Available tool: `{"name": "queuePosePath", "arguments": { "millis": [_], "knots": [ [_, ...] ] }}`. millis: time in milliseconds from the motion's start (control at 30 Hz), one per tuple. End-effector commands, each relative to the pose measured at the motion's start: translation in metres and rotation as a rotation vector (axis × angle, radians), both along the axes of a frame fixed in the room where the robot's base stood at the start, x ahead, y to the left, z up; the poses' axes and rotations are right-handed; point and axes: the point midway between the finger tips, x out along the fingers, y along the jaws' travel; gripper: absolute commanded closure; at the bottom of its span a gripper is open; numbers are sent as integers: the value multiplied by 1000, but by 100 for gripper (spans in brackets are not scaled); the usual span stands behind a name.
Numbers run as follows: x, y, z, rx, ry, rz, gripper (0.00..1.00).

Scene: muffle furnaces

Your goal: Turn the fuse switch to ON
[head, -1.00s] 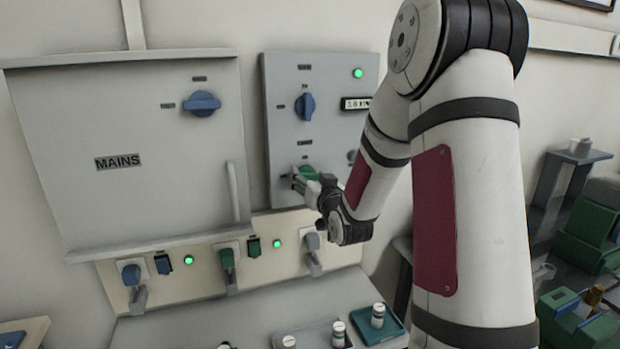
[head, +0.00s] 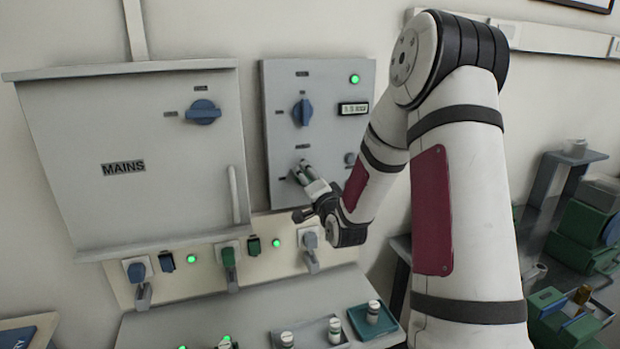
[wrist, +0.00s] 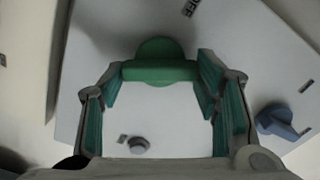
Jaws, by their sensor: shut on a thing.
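A grey control panel (head: 335,125) on the wall has a blue knob (head: 303,112) in its upper part. My gripper (head: 303,172) is at the panel's lower left. In the wrist view my gripper (wrist: 160,78) has its teal-padded fingers around a green knob (wrist: 158,71) and is shut on it. The knob's bar lies across between the fingers. An "OFF" label (wrist: 187,8) shows near the top of the wrist view. In the head view the fingers hide most of the green knob, and the panel's labels are too small to read.
A MAINS cabinet (head: 125,160) with a blue knob (head: 203,112) is left of the panel. A strip below holds plugs and green lights (head: 191,258). A tray of vials (head: 310,334) stands on the ledge. A small round knob (wrist: 138,146) also shows in the wrist view.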

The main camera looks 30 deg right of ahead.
Motion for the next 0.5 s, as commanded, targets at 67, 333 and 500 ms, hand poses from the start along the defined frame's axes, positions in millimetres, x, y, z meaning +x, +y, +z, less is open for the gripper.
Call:
{"name": "queuePosePath", "arguments": {
  "millis": [67, 333, 500],
  "knots": [
    [-2, -1, 1, 69, -17, -2, 71],
    [-2, -1, 0, 280, -80, -3, 71],
    [-1, -1, -1, 375, -106, -2, 71]
  ]
}}
